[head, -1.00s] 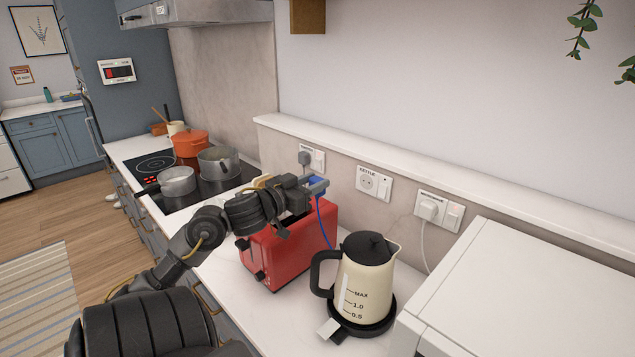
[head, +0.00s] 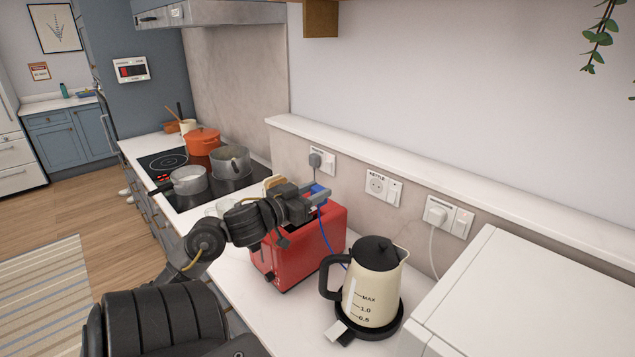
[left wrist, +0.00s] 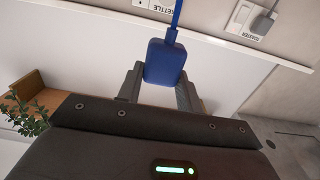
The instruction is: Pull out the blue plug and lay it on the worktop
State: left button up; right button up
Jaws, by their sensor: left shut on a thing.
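The blue plug (head: 317,189) is between the fingers of my left gripper (head: 322,195), which is shut on it. The plug is out in the air above the red toaster (head: 300,248), clear of the wall. In the left wrist view the plug (left wrist: 166,62) sits between both fingers, with its blue cord running up out of the picture. The kettle socket (head: 376,185) on the wall is empty. The cord drops behind the toaster towards the cream kettle (head: 370,288). The white worktop (head: 290,318) lies below. My right gripper is not in view.
A grey plug (head: 315,160) and a white plug (head: 437,215) are in the other sockets. Pots stand on the hob (head: 205,195) further left. A white appliance (head: 530,300) fills the right. Bare worktop shows in front of the toaster and kettle.

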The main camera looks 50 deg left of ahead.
aim_at(314, 191)
pick_arm(q)
jog(key=shift+s+d+p, duration=0.15)
jog(key=shift+s+p, duration=0.85)
jog(key=shift+s, duration=0.45)
